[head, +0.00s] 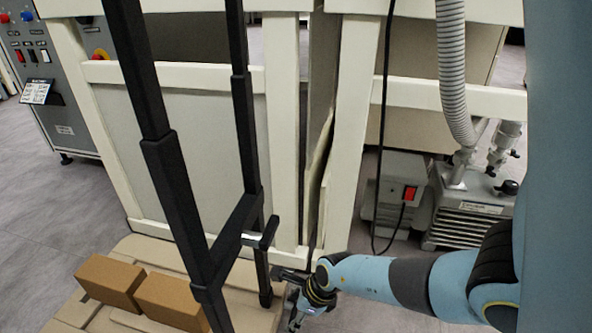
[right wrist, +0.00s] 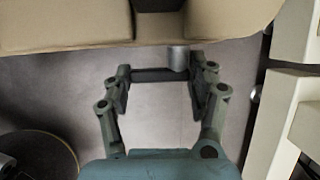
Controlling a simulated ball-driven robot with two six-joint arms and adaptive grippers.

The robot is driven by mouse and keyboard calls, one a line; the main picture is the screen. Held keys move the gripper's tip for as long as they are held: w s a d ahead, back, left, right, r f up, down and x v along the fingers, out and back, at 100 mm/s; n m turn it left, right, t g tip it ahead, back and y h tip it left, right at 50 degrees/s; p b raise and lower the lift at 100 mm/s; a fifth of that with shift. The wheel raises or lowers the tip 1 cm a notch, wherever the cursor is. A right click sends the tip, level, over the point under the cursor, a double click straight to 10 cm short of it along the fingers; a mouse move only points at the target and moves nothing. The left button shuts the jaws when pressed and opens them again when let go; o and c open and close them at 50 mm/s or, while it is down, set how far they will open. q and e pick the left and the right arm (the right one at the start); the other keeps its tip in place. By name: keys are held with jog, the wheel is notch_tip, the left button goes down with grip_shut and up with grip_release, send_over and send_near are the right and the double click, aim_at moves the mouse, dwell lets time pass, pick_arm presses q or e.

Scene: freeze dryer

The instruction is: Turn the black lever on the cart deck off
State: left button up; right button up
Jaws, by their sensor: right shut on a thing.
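The black lever (right wrist: 152,75) shows in the right wrist view as a dark bar between my fingers, with a short silver stem (right wrist: 178,58) just above it at the tan deck edge. My right gripper (right wrist: 160,92) is shut on this bar. In the head view my right gripper (head: 291,297) is low in the middle, right of the deck, small and partly blurred into dark parts. There I cannot tell lever from fingers. A black handle with a silver stem (head: 267,234) stands up and left of the gripper, by the black posts. My left gripper is not in view.
Two brown boxes (head: 110,280) lie on the slatted deck (head: 62,327) at lower left. A cream frame (head: 345,150) stands close behind my right gripper. A pump (head: 465,212) with a grey hose and a red switch (head: 409,193) sit on the floor at right.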

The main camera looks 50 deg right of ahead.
jog(key=o, duration=1.2)
jog(key=v, duration=1.2)
jog(key=shift+w, duration=0.1)
